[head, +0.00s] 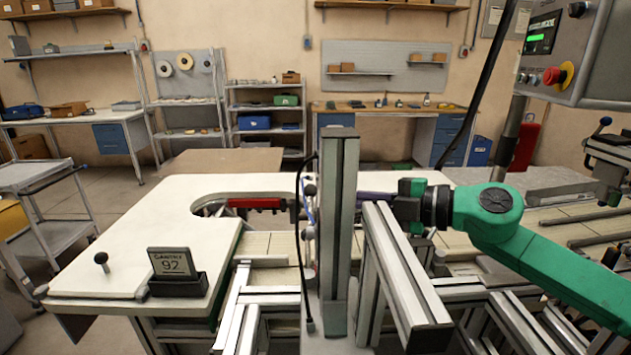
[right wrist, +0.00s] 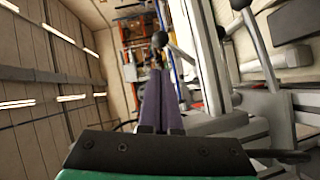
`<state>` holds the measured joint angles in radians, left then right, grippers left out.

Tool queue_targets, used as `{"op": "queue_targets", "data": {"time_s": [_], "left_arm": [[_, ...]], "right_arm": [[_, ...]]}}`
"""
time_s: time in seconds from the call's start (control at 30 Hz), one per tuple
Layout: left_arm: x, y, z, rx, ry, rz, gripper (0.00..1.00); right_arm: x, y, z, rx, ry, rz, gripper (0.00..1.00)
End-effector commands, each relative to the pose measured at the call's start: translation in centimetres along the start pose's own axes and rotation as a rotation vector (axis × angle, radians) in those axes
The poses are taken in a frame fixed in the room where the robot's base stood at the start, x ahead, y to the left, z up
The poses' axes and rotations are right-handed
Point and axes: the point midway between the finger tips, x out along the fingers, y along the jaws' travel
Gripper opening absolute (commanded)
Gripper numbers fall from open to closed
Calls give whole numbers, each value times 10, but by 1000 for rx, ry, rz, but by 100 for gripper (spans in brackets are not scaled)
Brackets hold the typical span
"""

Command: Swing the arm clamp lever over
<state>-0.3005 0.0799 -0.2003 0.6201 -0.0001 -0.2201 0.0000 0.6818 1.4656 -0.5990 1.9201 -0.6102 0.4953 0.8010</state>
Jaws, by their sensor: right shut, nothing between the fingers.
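My right gripper (right wrist: 158,85) shows in the right wrist view with its two purple fingers together and nothing between them. A dark ball knob on a silver rod (right wrist: 160,39) stands just beyond and above the fingertips; it looks like a lever, and I cannot tell if the fingers touch it. In the head view, my green right arm reaches in from the right and the purple fingers (head: 373,197) pass behind a metal post. The post hides the tips. A dark knob (head: 310,189) shows just left of that post. My left gripper is in neither view.
The upright metal post (head: 338,230) and a slanted metal beam (head: 405,275) stand in front of the right gripper. A white table (head: 165,215) with a cut-out lies left, holding a number sign (head: 172,265) and a knobbed pin (head: 101,259). A control box (head: 560,50) hangs upper right.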

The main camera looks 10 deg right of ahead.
Motion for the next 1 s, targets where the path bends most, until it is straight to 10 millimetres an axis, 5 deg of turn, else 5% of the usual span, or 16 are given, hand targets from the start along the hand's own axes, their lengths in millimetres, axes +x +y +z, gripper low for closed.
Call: {"op": "queue_targets", "data": {"time_s": [0.03, 0.1, 0.4, 1.0], "left_arm": [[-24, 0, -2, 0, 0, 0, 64], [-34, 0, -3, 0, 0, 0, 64], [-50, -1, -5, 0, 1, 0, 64], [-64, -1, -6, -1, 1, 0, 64]], "right_arm": [[10, 15, -4, 4, 7, 6, 0], [26, 13, -4, 3, 6, 6, 0], [68, 3, -1, 0, 1, 3, 0], [67, 5, 3, 33, -1, -17, 0]]}}
